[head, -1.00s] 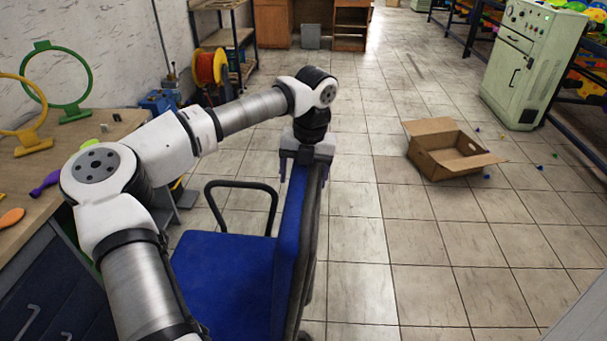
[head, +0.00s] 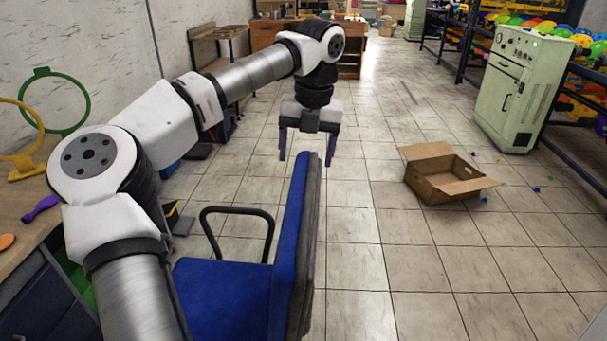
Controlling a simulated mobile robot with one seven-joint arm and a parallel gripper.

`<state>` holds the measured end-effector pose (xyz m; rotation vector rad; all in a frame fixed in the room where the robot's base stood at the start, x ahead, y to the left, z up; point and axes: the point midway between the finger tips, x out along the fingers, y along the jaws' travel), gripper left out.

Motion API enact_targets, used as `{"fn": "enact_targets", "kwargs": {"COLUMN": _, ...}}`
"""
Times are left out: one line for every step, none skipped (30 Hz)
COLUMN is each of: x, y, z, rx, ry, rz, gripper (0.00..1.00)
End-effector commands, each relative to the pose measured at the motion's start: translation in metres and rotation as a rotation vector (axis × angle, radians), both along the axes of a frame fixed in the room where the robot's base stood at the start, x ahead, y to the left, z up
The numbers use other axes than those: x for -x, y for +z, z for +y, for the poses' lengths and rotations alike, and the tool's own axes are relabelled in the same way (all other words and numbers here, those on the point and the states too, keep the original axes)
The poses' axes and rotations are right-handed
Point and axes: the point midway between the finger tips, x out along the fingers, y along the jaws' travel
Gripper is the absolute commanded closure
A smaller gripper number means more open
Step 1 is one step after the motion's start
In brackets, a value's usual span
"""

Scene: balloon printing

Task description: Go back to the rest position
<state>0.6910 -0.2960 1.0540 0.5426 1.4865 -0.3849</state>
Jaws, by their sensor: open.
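From this one view I cannot tell whether a finger still touches the backrest.
A desk (head: 30,222) with a green ring (head: 60,90) and a yellow ring (head: 25,140) is at the left. An open cardboard box (head: 445,180) lies on the floor at right, before a pale green cabinet (head: 515,95).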

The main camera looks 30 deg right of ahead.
Motion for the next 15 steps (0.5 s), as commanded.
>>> {"fn": "enact_targets", "kwargs": {"x": 0.0005, "y": 0.0053, "z": -0.0011, "rx": 0.001, "ry": 0.0, "rz": -0.001, "gripper": 0.28}}
{"fn": "enact_targets", "kwargs": {"x": 0.0007, "y": 0.0076, "z": -0.0012, "rx": 0.001, "ry": 0.0, "rz": -0.001, "gripper": 0.28}}
{"fn": "enact_targets", "kwargs": {"x": 0.0008, "y": 0.0102, "z": -0.0014, "rx": 0.0, "ry": 0.0, "rz": 0.0, "gripper": 0.28}}
{"fn": "enact_targets", "kwargs": {"x": 0.0009, "y": 0.0117, "z": -0.0013, "rx": 0.0, "ry": 0.0, "rz": 0.0, "gripper": 0.28}}
{"fn": "enact_targets", "kwargs": {"x": 0.0009, "y": 0.0128, "z": -0.0014, "rx": 0.0, "ry": 0.0, "rz": 0.0, "gripper": 0.28}}
{"fn": "enact_targets", "kwargs": {"x": 0.001, "y": 0.0138, "z": -0.0013, "rx": 0.0, "ry": 0.0, "rz": 0.0, "gripper": 0.28}}
{"fn": "enact_targets", "kwargs": {"x": 0.001, "y": 0.0142, "z": -0.0013, "rx": 0.0, "ry": 0.0, "rz": 0.0, "gripper": 0.28}}
{"fn": "enact_targets", "kwargs": {"x": 0.0011, "y": 0.0144, "z": -0.0013, "rx": 0.0, "ry": 0.0, "rz": 0.0, "gripper": 0.28}}
{"fn": "enact_targets", "kwargs": {"x": 0.0011, "y": 0.0145, "z": -0.0013, "rx": 0.0, "ry": 0.0, "rz": 0.0, "gripper": 0.28}}
{"fn": "enact_targets", "kwargs": {"x": 0.0011, "y": 0.0144, "z": -0.0013, "rx": 0.0, "ry": 0.0, "rz": 0.0, "gripper": 0.28}}
{"fn": "enact_targets", "kwargs": {"x": 0.0011, "y": 0.0143, "z": -0.0013, "rx": 0.0, "ry": 0.0, "rz": 0.0, "gripper": 0.28}}
{"fn": "enact_targets", "kwargs": {"x": 0.0011, "y": 0.0143, "z": -0.0013, "rx": 0.0, "ry": 0.0, "rz": 0.0, "gripper": 0.28}}
{"fn": "enact_targets", "kwargs": {"x": 0.0011, "y": 0.0142, "z": -0.0013, "rx": 0.0, "ry": 0.0, "rz": 0.0, "gripper": 0.28}}
{"fn": "enact_targets", "kwargs": {"x": 0.0011, "y": 0.0142, "z": -0.0013, "rx": 0.0, "ry": 0.0, "rz": 0.0, "gripper": 0.28}}
{"fn": "enact_targets", "kwargs": {"x": 0.0011, "y": 0.0141, "z": -0.0013, "rx": 0.0, "ry": 0.0, "rz": 0.0, "gripper": 0.28}}
